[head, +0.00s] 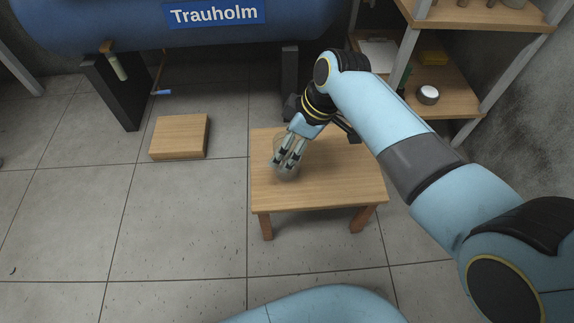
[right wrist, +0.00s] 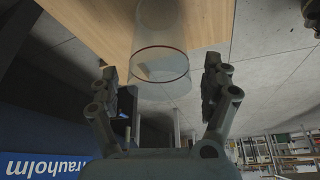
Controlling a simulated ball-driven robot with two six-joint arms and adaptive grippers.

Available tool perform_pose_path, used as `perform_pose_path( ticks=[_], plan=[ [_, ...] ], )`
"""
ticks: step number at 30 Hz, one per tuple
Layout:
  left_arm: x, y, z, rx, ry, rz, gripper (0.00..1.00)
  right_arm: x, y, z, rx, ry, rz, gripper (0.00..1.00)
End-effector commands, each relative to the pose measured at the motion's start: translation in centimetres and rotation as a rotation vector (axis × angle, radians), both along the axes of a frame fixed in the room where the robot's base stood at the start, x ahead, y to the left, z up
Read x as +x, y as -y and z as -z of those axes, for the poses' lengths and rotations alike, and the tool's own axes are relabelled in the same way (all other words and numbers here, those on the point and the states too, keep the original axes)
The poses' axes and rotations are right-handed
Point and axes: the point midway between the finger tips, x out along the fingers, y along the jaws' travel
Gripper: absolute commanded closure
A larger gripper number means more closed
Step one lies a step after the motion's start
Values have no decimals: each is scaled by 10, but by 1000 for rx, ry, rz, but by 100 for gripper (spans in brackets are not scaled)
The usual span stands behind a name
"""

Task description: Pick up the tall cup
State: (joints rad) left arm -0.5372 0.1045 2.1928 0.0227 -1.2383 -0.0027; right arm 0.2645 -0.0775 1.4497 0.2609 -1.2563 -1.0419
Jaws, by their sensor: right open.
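The tall cup (head: 286,175) is clear glass and stands on the small wooden table (head: 340,185), near its left edge. In the right wrist view the cup (right wrist: 160,38) shows a thin dark red ring near its near end. My right gripper (head: 287,163) is at the cup, and its fingers cover part of the glass in the head view. In the right wrist view the gripper (right wrist: 163,78) is open, with one finger on each side of the cup's near end and visible gaps at both sides. My left gripper is not in view.
A low wooden block (head: 179,137) lies on the tiled floor left of the table. A blue tank (head: 120,25) on dark legs stands behind. A wooden shelf (head: 445,100) with a white-topped round item (head: 428,94) is at the back right. The table's right part is clear.

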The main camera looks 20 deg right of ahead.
Motion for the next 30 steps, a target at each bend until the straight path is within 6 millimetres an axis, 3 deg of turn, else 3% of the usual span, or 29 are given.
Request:
perform_pose_path(
  ticks=[8, 26, 30],
  plan=[
    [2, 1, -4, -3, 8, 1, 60, 1, -1, 1, 0, 2, 0, 18],
    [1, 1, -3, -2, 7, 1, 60, 1, -1, 2, -1, 1, 0, 97],
    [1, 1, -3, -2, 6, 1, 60, 1, -1, 1, -1, 2, 1, 100]
  ],
)
